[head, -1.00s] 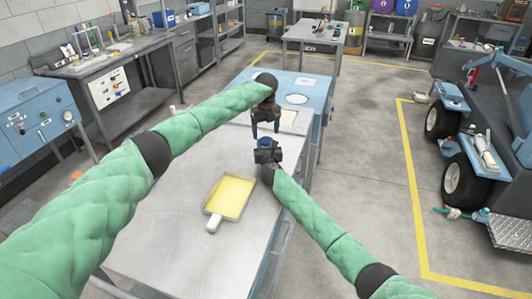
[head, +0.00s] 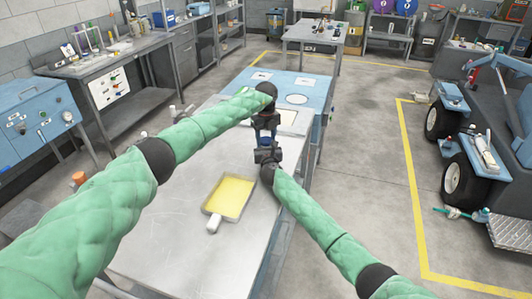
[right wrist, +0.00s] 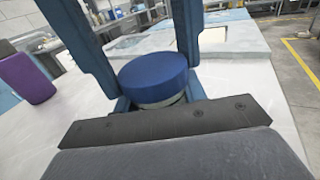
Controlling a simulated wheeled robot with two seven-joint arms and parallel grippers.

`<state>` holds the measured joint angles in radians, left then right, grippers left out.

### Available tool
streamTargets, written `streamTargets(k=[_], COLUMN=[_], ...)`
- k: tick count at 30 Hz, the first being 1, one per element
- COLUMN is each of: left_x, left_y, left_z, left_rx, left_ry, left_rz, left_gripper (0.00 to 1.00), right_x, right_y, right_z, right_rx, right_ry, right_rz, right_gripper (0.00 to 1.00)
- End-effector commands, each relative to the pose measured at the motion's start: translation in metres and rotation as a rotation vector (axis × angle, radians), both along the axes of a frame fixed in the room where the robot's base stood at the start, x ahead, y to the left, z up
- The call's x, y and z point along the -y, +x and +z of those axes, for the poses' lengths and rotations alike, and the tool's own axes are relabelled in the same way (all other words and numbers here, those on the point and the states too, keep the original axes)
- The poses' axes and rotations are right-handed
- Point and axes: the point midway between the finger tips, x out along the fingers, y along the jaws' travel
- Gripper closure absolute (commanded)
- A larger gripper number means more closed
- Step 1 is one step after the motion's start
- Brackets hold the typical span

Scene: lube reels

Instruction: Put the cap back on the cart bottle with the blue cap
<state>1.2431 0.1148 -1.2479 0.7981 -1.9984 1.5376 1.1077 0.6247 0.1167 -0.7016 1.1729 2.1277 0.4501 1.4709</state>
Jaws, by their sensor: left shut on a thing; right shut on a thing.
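The blue cap (right wrist: 153,78) is in the middle of the right wrist view, with a pale band of the bottle (right wrist: 162,102) just below it. I cannot tell whether the cap is fully seated. My left gripper (head: 266,136) reaches down from above in the head view. Its two blue fingers stand at either side of the cap in the right wrist view (right wrist: 150,60), shut on it. My right gripper (head: 267,156) is directly below, over the metal table, and is shut on the bottle. Most of the bottle's body is hidden by the grippers.
A yellow-filled tray (head: 230,195) with a pale handle lies on the metal table (head: 165,235), left of my right arm. A blue-topped surface (head: 309,85) adjoins the table's far end. A purple object (right wrist: 27,78) shows at left in the right wrist view.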

Motion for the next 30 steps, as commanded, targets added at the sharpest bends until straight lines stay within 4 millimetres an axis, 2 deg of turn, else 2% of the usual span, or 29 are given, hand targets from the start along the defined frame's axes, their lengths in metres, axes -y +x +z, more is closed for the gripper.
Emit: streamTargets(k=[5, 24, 30], left_x=[-0.0001, -0.0009, -0.0010], left_y=[0.0003, 0.0011, 0.0011], left_z=[0.0006, 0.0002, -0.0004], left_rx=[0.001, 0.001, 0.001], left_ry=[0.000, 0.001, 0.000], left_rz=[-0.095, -0.999, -1.160], left_gripper=[0.77, 0.77, 0.77], right_x=[-0.0002, 0.0000, 0.0000], right_y=[0.0000, -0.0001, -0.0002], right_z=[0.0001, -0.0001, -0.0003], right_rx=[0.000, 0.000, 0.000], right_ry=[0.000, 0.000, 0.000], right_rz=[0.000, 0.000, 0.000], right_gripper=[1.00, 1.00, 1.00])
